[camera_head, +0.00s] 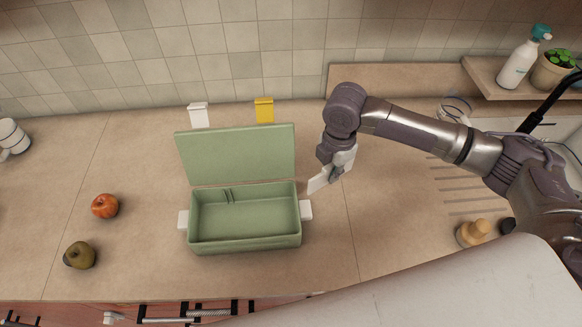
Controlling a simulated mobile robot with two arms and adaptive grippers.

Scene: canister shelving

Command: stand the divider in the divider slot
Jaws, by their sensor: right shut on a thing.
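A green lunch box (250,246) stands open on the counter, its lid (236,153) raised at the back. Inside, near the back wall and left of centre, are thin ribs that form the divider slot (229,196). The inside looks empty. My right gripper (331,178) is to the right of the box, near its back right corner, and is shut on a thin white plate, the divider (317,183). The divider points down and left, tilted, apart from the box. The fingers partly hide its upper end. My left gripper is not in view.
A white clip (199,116) and a yellow clip (264,110) stand behind the lid. A red apple (105,206) and a green fruit (80,255) lie left of the box. The counter between box and gripper is clear.

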